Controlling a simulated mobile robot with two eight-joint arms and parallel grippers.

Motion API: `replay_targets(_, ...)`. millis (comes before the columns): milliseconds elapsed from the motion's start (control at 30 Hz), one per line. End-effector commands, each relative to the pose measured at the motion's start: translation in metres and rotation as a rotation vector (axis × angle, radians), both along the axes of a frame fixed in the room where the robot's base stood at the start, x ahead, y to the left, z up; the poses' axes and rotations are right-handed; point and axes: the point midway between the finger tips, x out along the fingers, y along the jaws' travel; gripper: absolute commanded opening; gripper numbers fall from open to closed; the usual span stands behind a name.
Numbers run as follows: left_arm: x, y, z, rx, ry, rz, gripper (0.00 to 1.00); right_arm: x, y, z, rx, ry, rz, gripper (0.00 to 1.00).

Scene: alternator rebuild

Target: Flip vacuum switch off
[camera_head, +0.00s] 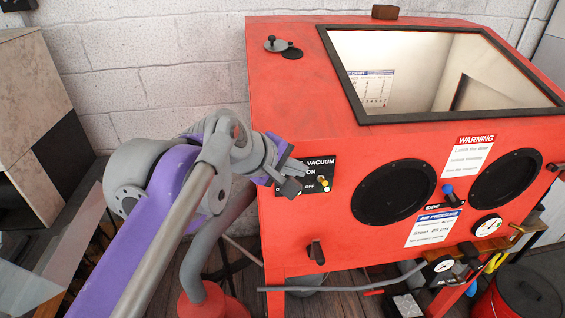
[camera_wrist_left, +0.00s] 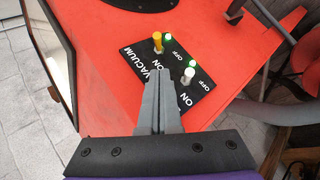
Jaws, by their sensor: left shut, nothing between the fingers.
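The black switch panel (camera_head: 331,163) is on the front of the red cabinet, with a VACUUM label. A white toggle (camera_wrist_left: 187,76) with another lit green light sits on the same panel. My left gripper (camera_head: 290,187) is shut and empty in front of the panel, covering its left part in the head view. In the left wrist view its fingertips (camera_wrist_left: 159,73) point at the panel, short of the yellow toggle. My right gripper is out of view.
The red blast cabinet (camera_head: 290,100) has two black round glove ports (camera_head: 396,191) and a window on top. A blue knob (camera_head: 448,190), a gauge (camera_head: 488,225) and a dark handle (camera_head: 316,252) protrude from its front. A grey hose stands left of it.

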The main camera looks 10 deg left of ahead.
Motion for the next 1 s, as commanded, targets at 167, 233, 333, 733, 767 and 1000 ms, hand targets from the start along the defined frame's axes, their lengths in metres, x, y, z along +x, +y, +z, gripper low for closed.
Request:
replay_targets(167, -0.001, -0.023, -0.011, -0.001, 0.0, -0.005, 0.0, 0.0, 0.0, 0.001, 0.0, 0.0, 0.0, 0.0)
replay_targets(233, -0.001, -0.027, -0.014, -0.001, 0.0, -0.004, 0.0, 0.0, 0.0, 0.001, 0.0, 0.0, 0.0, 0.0)
replay_targets(333, -0.001, -0.03, -0.016, -0.001, 0.0, -0.002, 0.0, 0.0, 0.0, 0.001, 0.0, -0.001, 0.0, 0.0)
replay_targets(733, -0.001, -0.03, -0.016, 0.0, -0.004, -0.002, 0.0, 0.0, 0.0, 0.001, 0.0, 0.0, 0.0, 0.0)
replay_targets(767, -0.001, -0.03, -0.017, 0.001, -0.006, -0.001, 0.0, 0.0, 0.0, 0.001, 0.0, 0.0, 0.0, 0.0)
replay_targets(1000, -0.003, -0.031, -0.019, 0.017, -0.05, -0.003, 0.0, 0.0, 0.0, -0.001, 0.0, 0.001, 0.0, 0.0)
